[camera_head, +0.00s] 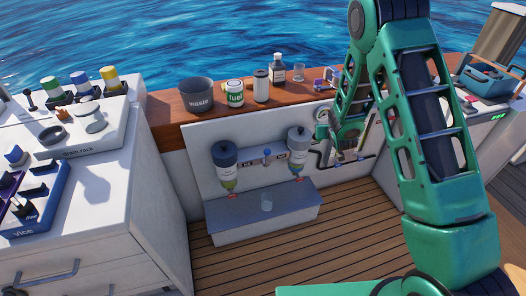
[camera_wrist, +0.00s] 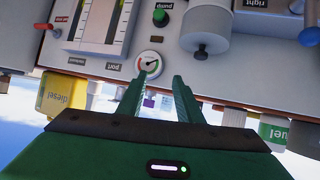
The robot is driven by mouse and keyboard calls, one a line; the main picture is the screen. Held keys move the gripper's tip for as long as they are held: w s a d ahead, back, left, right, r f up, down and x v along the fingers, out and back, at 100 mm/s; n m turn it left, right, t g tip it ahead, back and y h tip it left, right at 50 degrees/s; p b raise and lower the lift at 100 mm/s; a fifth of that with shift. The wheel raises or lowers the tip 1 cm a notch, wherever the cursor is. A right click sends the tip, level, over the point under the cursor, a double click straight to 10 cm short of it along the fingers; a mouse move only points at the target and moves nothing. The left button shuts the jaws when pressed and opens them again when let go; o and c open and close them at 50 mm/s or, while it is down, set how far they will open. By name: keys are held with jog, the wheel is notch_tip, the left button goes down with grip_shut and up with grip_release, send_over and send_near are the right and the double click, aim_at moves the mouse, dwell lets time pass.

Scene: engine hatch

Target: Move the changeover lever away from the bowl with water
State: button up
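The changeover lever (camera_head: 266,153) is a small blue handle on the white panel, midway between two filters. It looks roughly upright, but its exact angle is too small to tell. The left filter (camera_head: 225,156) and right filter (camera_head: 298,138) have dark or grey tops, clear bowls with yellowish contents and red parts below. Which bowl holds water I cannot tell. My gripper (camera_wrist: 162,80) shows in the wrist view with its two green fingers apart and nothing between them. It is right of the right filter in the head view, away from the lever, largely hidden there by my arm.
The wrist view shows a round gauge (camera_wrist: 149,64) and green pump button (camera_wrist: 160,17) near my fingers.

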jog(key=a+f+y, duration=0.1)
jog(key=a+f, duration=0.2)
jog(key=a+f+n+t+y, duration=0.1)
jog(key=a+f, duration=0.2)
jog(key=a, duration=0.1)
jog(key=a+f+n+t+y, duration=0.1)
jog(key=a+f, duration=0.1)
jog(key=a, duration=0.1)
jog(key=shift+w+a+f, duration=0.15)
jog(key=shift+w+f, duration=0.1)
jog(key=shift+f, duration=0.15)
jog(key=n+t+y, duration=0.2)
jog(key=n+y, duration=0.1)
jog(key=y, duration=0.3)
send_near(268, 156)
jog(key=x, duration=0.4)
jog(key=shift+w, duration=0.15)
jog(key=shift+w+a+r, duration=0.1)
jog(key=shift+w+a, duration=0.1)
jog(key=shift+w, duration=0.05)
jog(key=x, duration=1)
grip_shut()
